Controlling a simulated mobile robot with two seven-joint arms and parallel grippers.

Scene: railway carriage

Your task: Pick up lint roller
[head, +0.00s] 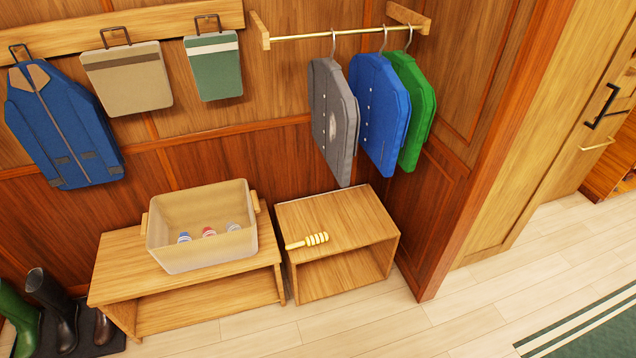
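The lint roller (308,241) looks like a short, ridged, yellowish-cream roller on a handle. It lies on its side on top of the small wooden cubby box (350,217), near the box's left front edge, with its ridged end to the right. Nothing touches it from above. Neither of my grippers shows in the head view.
A beige bin (205,255) with several small capped items stands on a low wooden bench (115,277), left of the box. Gray (330,115), blue and green garments hang from a rail above. Boots (50,300) stand lower left. The floor (400,325) in front is clear.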

